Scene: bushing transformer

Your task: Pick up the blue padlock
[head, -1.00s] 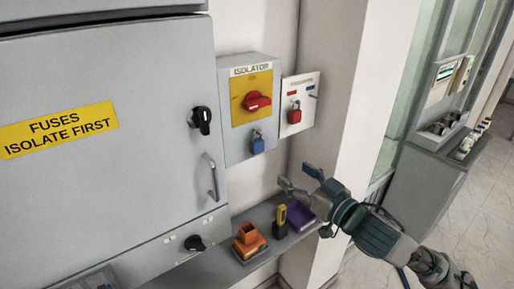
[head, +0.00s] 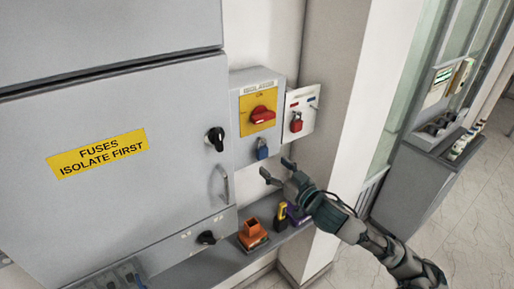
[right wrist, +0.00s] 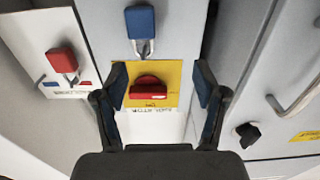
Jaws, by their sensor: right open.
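The blue padlock (head: 262,149) hangs from the lower part of the grey isolator box (head: 243,145), below its red rotary switch (head: 262,114). In the right wrist view the picture is upside down, and the blue padlock (right wrist: 140,21) is at the top centre, with its shackle toward the yellow plate. My right gripper (head: 278,169) is open and empty, just below and to the right of the padlock, apart from it. Its two fingers (right wrist: 160,88) frame the red switch in the wrist view. My left gripper is not in view.
A red padlock (head: 296,122) hangs on the white panel to the right. A shelf below holds an orange block (head: 252,234), a yellow-black tool (head: 281,215) and a purple item (head: 298,217). The fuse cabinet (head: 110,210), with a handle, is at left.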

